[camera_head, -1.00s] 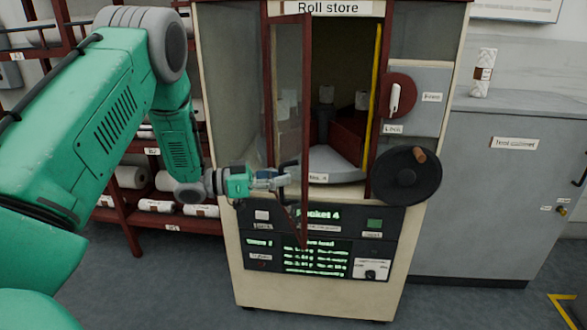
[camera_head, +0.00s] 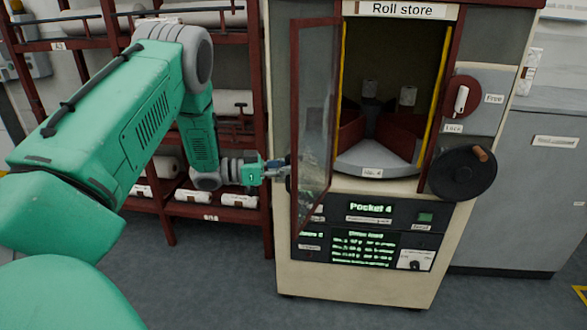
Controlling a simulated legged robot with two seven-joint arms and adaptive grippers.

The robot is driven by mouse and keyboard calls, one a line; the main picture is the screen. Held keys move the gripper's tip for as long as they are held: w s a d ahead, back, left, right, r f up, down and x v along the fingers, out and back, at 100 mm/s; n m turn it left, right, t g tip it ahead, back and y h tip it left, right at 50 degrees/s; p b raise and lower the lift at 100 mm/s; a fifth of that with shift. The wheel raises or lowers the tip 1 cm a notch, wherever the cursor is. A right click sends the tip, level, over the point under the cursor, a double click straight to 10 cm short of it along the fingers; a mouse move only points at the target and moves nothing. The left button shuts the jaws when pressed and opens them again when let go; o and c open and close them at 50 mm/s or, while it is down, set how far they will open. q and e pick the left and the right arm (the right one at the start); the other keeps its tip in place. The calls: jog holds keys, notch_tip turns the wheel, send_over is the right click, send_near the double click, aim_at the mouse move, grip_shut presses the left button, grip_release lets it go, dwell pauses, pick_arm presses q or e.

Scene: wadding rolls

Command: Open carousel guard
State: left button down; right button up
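The carousel guard is a framed clear door (camera_head: 316,110) on the roll store (camera_head: 375,280). It stands swung outward, hinged at the left side of the opening, with its free edge to the left. Behind it the carousel (camera_head: 375,163) shows a grey pocket floor, dark red dividers and a few white rolls. My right gripper is not in view.
A round black handwheel (camera_head: 463,174) and a Free/Lock lever (camera_head: 461,99) are right of the opening. A panel below shows "Pocket 4" (camera_head: 370,208). A red rack with rolls (camera_head: 236,200) stands left, behind my arm. A grey cabinet (camera_head: 525,200) stands right.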

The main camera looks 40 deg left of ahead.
pick_arm(q)
jog(key=shift+s+a+f, duration=0.15)
jog(key=shift+s+a, duration=0.1)
jog(key=shift+a, duration=0.5)
jog(key=shift+s+a+f, duration=0.1)
jog(key=shift+a, duration=0.1)
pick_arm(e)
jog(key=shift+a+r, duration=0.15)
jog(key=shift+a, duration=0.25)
pick_arm(q)
jog(key=c, duration=2)
grip_release()
jog(key=shift+d, duration=0.1)
jog(key=o, duration=0.4)
jog(key=shift+s, duration=0.15)
jog(key=shift+r, duration=0.2)
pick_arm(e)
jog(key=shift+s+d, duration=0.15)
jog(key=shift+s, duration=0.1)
